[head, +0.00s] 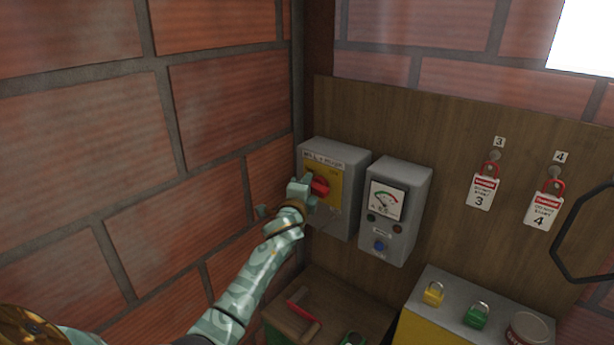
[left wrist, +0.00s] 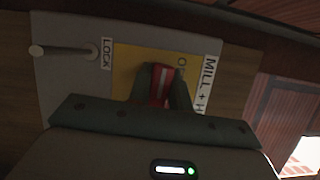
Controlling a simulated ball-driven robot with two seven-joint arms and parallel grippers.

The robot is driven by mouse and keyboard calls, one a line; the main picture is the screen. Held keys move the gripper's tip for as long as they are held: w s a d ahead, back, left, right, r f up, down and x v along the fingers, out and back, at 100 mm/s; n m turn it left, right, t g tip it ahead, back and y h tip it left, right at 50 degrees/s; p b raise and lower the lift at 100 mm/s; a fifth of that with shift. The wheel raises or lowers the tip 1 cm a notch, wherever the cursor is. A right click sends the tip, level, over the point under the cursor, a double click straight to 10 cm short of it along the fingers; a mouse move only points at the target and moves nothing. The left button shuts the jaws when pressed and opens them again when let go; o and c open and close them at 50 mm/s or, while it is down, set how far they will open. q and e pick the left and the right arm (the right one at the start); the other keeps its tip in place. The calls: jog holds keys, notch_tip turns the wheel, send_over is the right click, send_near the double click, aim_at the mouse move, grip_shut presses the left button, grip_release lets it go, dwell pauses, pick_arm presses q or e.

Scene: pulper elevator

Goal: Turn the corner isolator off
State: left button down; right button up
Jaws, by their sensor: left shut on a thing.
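The corner isolator is a grey box (head: 345,165) with a yellow plate (head: 325,172) on the wooden board, tucked against the brick corner. Its red handle (head: 320,187) sits on the yellow plate. My left gripper (head: 308,188) reaches it from the lower left and is shut on the handle. In the left wrist view the dark fingers clasp the red handle (left wrist: 161,84) from both sides, in front of the yellow plate (left wrist: 128,66). Lettering reading LOCK and MILL shows there; the position lettering is partly hidden by the fingers. My right gripper is not in view.
A grey meter box (head: 397,211) with a blue button is close on the right. Red padlocks with tags (head: 481,190) hang further right, near a black ring (head: 572,240). Yellow (head: 433,294) and green (head: 477,315) padlocks sit on a box below. A brick wall borders the left.

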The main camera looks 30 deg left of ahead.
pick_arm(q)
jog(key=shift+f+n+p, duration=0.1)
jog(key=shift+n+p, duration=0.25)
jog(key=shift+n, duration=0.05)
jog(key=shift+f, duration=0.1)
jog(key=c, duration=1.3)
grip_release()
jog(key=b+v, duration=0.1)
jog(key=v, duration=1.5)
jog(key=shift+s+r, duration=0.2)
jog(key=shift+r, duration=0.05)
